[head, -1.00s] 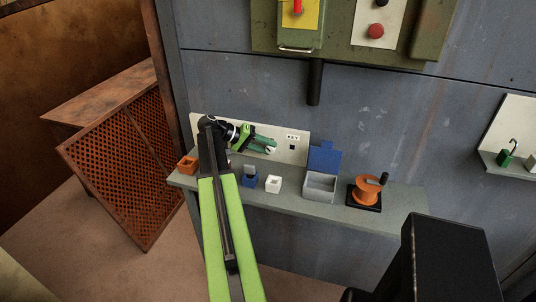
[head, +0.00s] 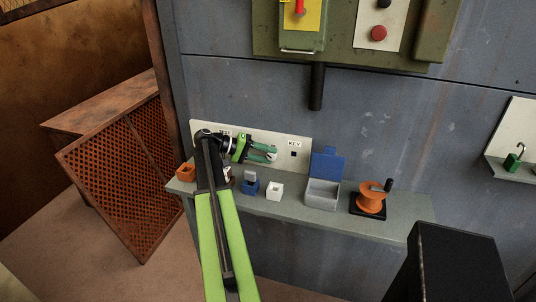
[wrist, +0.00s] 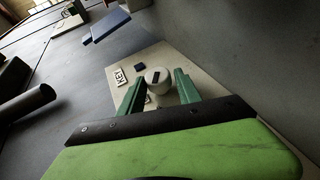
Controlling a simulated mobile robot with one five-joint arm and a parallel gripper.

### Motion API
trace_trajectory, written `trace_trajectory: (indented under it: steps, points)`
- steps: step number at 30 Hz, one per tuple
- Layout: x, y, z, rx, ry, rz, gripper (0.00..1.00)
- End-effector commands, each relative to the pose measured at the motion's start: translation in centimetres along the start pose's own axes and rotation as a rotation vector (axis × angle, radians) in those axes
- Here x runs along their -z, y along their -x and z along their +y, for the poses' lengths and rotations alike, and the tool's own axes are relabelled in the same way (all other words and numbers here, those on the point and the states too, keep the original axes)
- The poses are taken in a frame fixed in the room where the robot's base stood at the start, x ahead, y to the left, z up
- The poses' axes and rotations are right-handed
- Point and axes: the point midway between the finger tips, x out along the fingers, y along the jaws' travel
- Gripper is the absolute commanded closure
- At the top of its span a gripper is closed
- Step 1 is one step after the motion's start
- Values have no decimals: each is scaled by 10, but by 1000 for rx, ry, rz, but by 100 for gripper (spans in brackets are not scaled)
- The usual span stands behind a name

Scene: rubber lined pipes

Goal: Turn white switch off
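A white round knob (wrist: 153,80) with a dark slot sits at the pale wall panel (wrist: 150,58) in the wrist view. My gripper (wrist: 159,80) is open, with one green finger on each side of the knob. I cannot tell whether the fingers touch it. The knob is not clear there. A small white box (head: 275,191) stands on the shelf below, and I cannot tell if it is a switch.
The grey shelf (head: 400,220) also holds an orange box (head: 186,172), a blue box (head: 250,184), a grey box with a blue lid (head: 322,193) and an orange spool (head: 371,198). A KEY label (wrist: 117,75) is on the panel. A dark pipe (head: 317,88) hangs above.

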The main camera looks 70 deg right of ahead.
Motion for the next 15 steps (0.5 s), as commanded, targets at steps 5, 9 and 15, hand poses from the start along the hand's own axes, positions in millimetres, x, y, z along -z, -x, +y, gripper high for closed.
trace_trajectory:
  steps: [5,9,15]
  points:
    - [1,0,1,-2,-1,3,45]
    - [2,-1,1,-3,-1,4,45]
    - [3,12,3,-4,-1,6,45]
